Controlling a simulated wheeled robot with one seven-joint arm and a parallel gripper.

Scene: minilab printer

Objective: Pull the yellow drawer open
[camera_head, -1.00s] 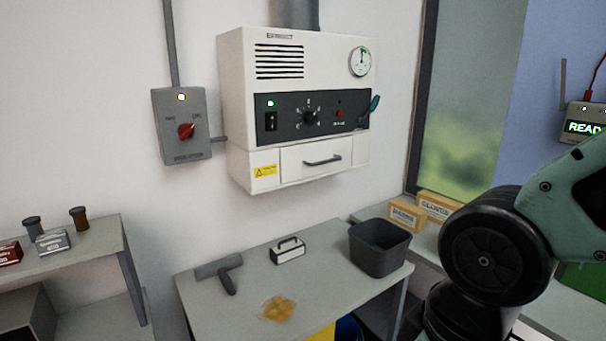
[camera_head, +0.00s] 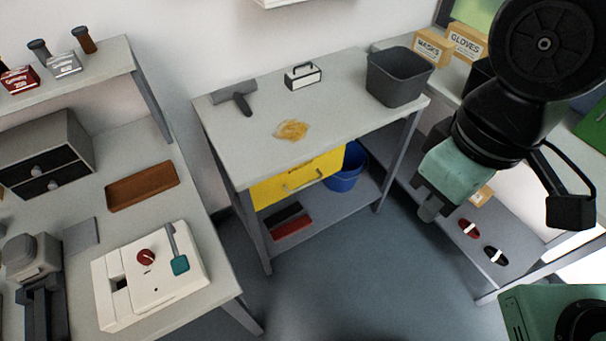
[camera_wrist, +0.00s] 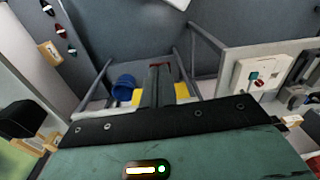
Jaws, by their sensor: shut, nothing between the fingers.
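My gripper (camera_head: 430,212) is shut and empty. In the head view it hangs to the right of the drawer, apart from it. The gripper fingers (camera_wrist: 158,85) also show in the middle of the wrist view.
A blue bucket (camera_head: 347,170) and a black and red item (camera_head: 288,222) sit on the lower shelf. A scraper (camera_head: 236,96), a stain (camera_head: 291,130), a small block (camera_head: 303,76) and a grey bin (camera_head: 396,78) are on top. The floor (camera_head: 330,265) in front is clear.

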